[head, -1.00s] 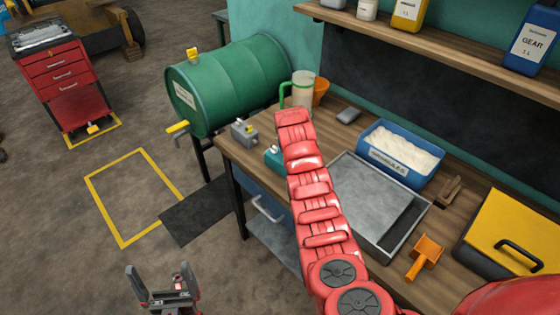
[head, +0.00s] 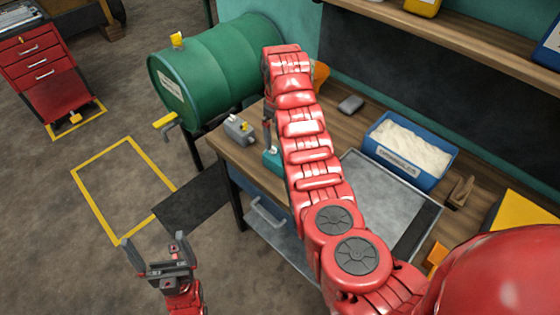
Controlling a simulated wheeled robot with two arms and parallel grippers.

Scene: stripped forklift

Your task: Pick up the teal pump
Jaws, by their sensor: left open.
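The teal pump (head: 272,160) stands on the wooden workbench near its front left edge. My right arm hides most of it, and only its left part shows. My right arm reaches over the bench and bends down at its far end. A dark piece of my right gripper (head: 267,133) shows just above the pump; the arm hides the rest, so I cannot tell whether it touches the pump. My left gripper (head: 154,243) is open and empty over the floor at lower left, well away from the bench.
A grey metal part (head: 238,129) stands left of the pump. A green drum (head: 215,70) lies beyond the bench's left end. A metal tray (head: 418,222), a blue box of white granules (head: 398,178) and a grey block (head: 350,104) are to the right. Floor at left is mostly clear.

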